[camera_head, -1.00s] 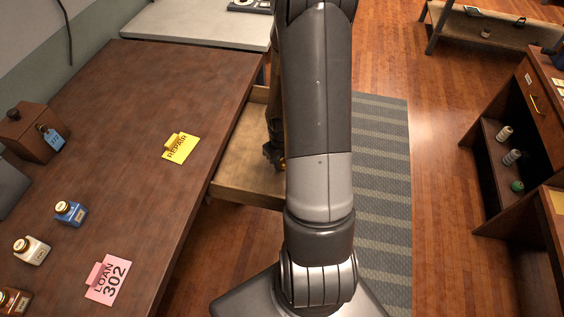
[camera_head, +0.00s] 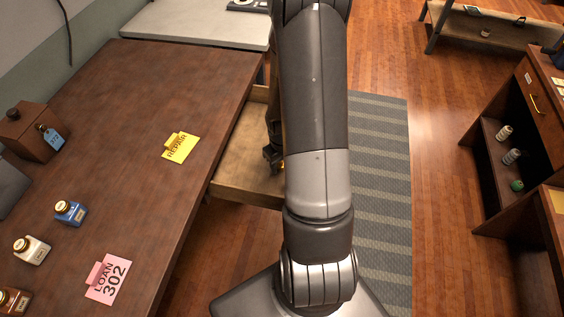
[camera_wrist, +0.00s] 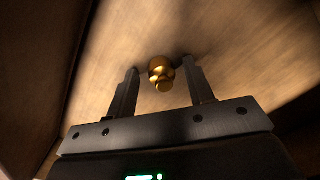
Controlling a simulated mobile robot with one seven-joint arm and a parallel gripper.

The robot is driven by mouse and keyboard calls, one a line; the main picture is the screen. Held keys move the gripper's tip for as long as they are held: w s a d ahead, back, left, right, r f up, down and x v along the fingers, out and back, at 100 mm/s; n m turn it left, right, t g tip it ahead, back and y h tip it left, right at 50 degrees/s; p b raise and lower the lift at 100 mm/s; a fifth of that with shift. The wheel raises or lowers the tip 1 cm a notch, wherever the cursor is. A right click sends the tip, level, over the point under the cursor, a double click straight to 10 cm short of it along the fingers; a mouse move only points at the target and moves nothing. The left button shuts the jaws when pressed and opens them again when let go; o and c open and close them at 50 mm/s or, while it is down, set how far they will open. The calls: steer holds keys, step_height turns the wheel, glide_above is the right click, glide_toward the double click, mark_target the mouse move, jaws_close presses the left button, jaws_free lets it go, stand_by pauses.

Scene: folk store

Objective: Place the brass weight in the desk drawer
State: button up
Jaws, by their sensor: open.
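The desk drawer (camera_head: 240,165) is pulled out from the right side of the brown desk (camera_head: 150,110). My gripper (camera_head: 272,160) is inside it, low over its floor and partly hidden by my arm. In the wrist view my gripper (camera_wrist: 160,68) is open, with one finger on each side of the brass weight (camera_wrist: 160,75). The weight is small, gold and rounded, and appears to sit on the wooden drawer floor (camera_wrist: 235,40). Gaps show between it and the fingers. The weight is hidden in the head view.
A yellow REPAIR card (camera_head: 180,147), a pink LOAN 302 card (camera_head: 107,280), small bottles (camera_head: 70,212) and a brown box (camera_head: 32,132) are on the desk. A striped rug (camera_head: 380,180) lies on the floor. A shelf unit (camera_head: 520,150) stands at right.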

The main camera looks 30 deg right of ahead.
steer(key=s+a+r+t, duration=0.1)
steer(key=a+r, duration=0.2)
steer(key=r, duration=0.7)
steer(key=s+a+r+t+h, duration=0.1)
steer(key=a+r, duration=0.2)
steer(key=r, duration=0.6)
steer(key=s+a+r+t, duration=0.1)
steer(key=a+r, duration=0.2)
steer(key=r, duration=0.7)
steer(key=s+a+r+m+t+y, duration=0.1)
steer(key=s+a+r+t, duration=0.1)
steer(key=s+a+r, duration=0.4)
steer(key=s+r, duration=0.2)
steer(key=s, duration=0.1)
steer(key=shift+a+r+t, duration=0.2)
steer(key=shift+r+t, duration=0.05)
steer(key=shift+t, duration=0.05)
